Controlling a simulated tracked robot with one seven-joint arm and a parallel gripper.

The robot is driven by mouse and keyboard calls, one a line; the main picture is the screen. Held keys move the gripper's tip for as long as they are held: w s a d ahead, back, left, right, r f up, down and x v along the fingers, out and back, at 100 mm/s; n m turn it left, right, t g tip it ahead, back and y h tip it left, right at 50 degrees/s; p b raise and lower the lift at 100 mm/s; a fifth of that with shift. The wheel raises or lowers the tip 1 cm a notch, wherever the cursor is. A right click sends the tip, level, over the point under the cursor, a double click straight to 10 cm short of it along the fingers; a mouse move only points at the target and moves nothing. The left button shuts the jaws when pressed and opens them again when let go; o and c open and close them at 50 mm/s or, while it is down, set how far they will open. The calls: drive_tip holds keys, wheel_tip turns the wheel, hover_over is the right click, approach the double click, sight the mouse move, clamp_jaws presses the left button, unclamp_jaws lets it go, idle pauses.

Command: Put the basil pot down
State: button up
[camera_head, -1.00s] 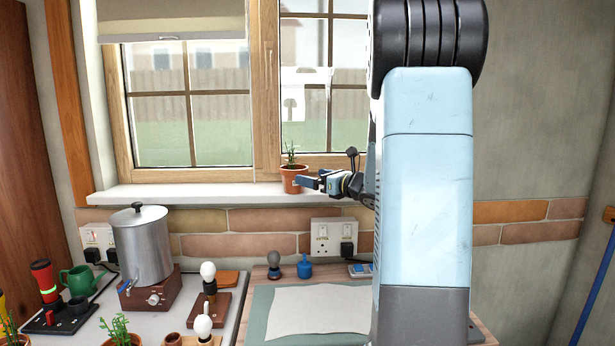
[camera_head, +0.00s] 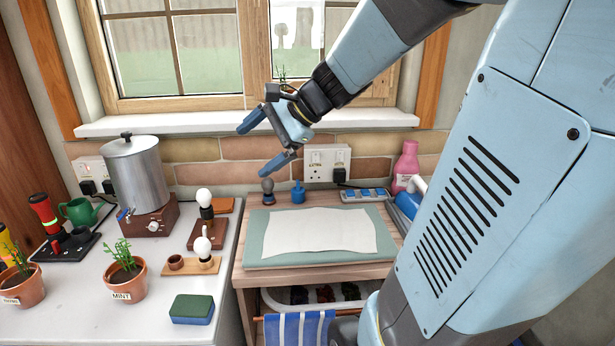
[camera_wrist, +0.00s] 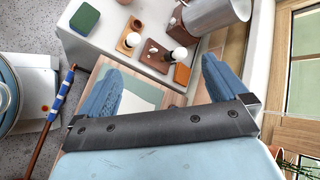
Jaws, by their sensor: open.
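The basil pot is mostly hidden behind my gripper in the head view. Only green sprigs (camera_head: 282,76) show above my wrist, in front of the window over the sill. In the wrist view, green leaves (camera_wrist: 296,163) show at the lower right edge, beside the window, outside my fingers. My gripper (camera_head: 258,149) is open and empty, with its blue fingers spread, in front of the sill and brick wall. In the wrist view my open gripper (camera_wrist: 160,68) has nothing between its fingers.
The white windowsill (camera_head: 180,124) looks clear to the left. A mint pot (camera_head: 124,280), a steel urn (camera_head: 137,175) and a sponge (camera_head: 192,309) stand on the left counter. A cloth (camera_head: 318,229) covers a green mat. A pink bottle (camera_head: 406,165) stands right.

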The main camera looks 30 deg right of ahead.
drive_tip(key=s+d+f+n+h, duration=0.1)
drive_tip(key=s+n+h, duration=0.3)
drive_tip(key=s+n, duration=0.2)
drive_tip(key=s+d+n+h, duration=0.2)
drive_tip(key=s+n+h, duration=0.2)
drive_tip(key=s+n, duration=0.3)
drive_tip(key=shift+s+d+f+n, duration=0.3)
drive_tip(key=shift+s+f, duration=0.05)
drive_tip(key=shift+s, duration=0.1)
